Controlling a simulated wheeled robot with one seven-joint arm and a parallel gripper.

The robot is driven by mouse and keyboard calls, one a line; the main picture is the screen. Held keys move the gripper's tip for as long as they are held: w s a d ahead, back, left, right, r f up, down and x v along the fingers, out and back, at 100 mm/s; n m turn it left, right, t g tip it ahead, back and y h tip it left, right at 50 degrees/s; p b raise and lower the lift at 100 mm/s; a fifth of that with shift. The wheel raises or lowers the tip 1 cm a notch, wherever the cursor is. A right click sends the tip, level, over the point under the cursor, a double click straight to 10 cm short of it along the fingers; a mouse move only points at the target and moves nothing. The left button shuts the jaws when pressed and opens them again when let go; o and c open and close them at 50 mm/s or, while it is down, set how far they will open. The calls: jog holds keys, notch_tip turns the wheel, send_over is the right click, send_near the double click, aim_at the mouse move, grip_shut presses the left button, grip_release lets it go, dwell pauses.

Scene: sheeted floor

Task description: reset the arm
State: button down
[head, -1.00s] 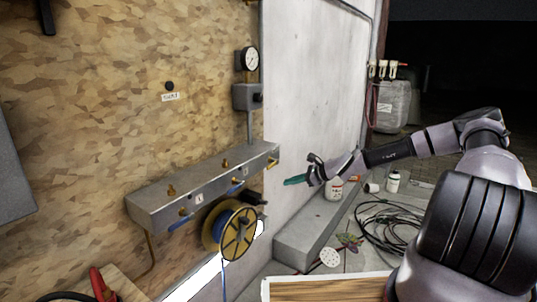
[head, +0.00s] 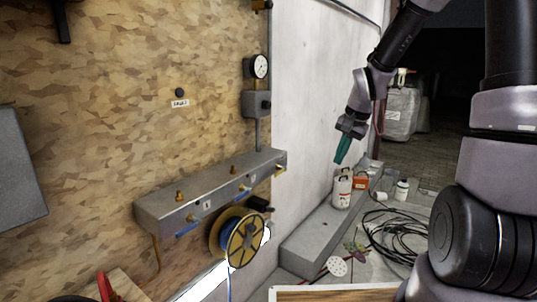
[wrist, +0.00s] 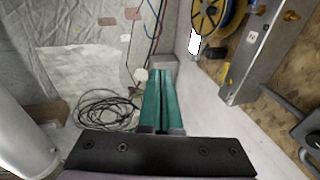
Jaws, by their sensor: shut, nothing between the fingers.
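My gripper (head: 342,150) hangs from the raised arm at the right of the head view, its teal fingers pointing down and a little left. It is in front of the white wall, above the grey ledge. In the wrist view the two teal fingers (wrist: 159,100) lie side by side, closed, with nothing between them. My arm is bent, with the forearm coming down from the top of the head view.
A grey manifold (head: 215,195) with valves and a yellow cable reel (head: 238,237) are on the board at left. A white bottle (head: 342,190) stands on the grey ledge (head: 315,240) below the gripper. Black cable (head: 395,235) lies coiled on the floor.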

jog(key=s+d+r+n+t, duration=0.3)
jog(key=s+r+t, duration=0.1)
jog(key=s+r, duration=1.5)
jog(key=shift+s+d+r, duration=0.15)
jog(key=shift+s+r, duration=0.25)
jog(key=shift+s, duration=0.5)
jog(key=shift+n, duration=0.3)
